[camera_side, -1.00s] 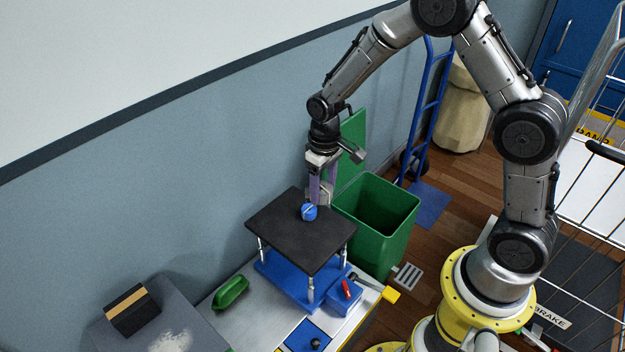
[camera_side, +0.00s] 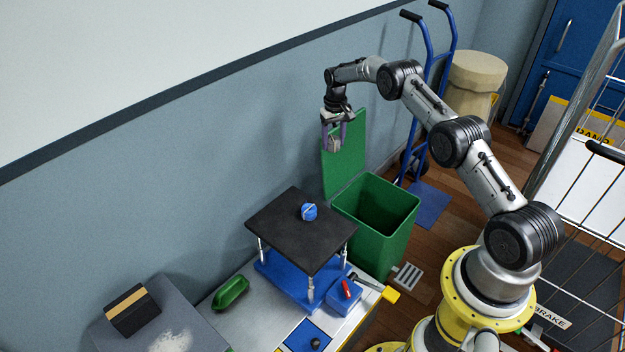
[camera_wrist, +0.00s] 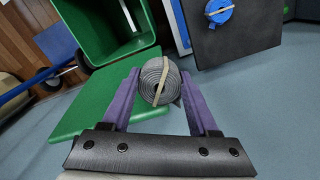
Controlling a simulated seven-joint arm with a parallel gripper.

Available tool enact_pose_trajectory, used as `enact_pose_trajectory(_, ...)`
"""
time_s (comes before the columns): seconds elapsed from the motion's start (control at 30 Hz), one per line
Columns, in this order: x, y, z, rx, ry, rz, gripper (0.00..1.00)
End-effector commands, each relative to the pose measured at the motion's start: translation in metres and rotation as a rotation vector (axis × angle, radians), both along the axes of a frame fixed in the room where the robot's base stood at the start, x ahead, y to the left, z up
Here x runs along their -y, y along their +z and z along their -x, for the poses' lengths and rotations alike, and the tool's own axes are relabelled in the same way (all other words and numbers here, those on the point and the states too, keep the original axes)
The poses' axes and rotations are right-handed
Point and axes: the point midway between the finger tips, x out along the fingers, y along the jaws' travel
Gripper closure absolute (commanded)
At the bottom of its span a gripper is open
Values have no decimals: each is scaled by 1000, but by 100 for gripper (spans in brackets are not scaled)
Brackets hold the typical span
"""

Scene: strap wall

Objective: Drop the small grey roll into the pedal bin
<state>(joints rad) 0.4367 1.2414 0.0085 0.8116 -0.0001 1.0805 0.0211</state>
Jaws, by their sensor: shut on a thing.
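The small grey roll (camera_wrist: 158,82), a coiled strap with a tan band across it, is held between the purple fingers of my gripper (camera_wrist: 160,74) in the wrist view. In the side view my gripper (camera_side: 335,140) is shut on it, raised in front of the bin's open lid (camera_side: 345,178). The green pedal bin (camera_side: 393,245) stands on the floor to the lower right of my gripper, its mouth open. The wrist view shows the bin (camera_wrist: 112,45) at the upper left and its lid (camera_wrist: 85,125) below. The bin's floor is in shadow.
A blue roll (camera_side: 309,212) lies on the black raised platform (camera_side: 290,235), left of the bin. A blue hand truck (camera_side: 425,100) stands behind the bin.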

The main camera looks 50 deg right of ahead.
Motion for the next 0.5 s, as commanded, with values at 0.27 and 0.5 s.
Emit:
enact_pose_trajectory(0.27, 98, -73, 41, -4, -168, -2, 93)
enact_pose_trajectory(0.5, 145, -128, 91, -3, -275, -3, 93)
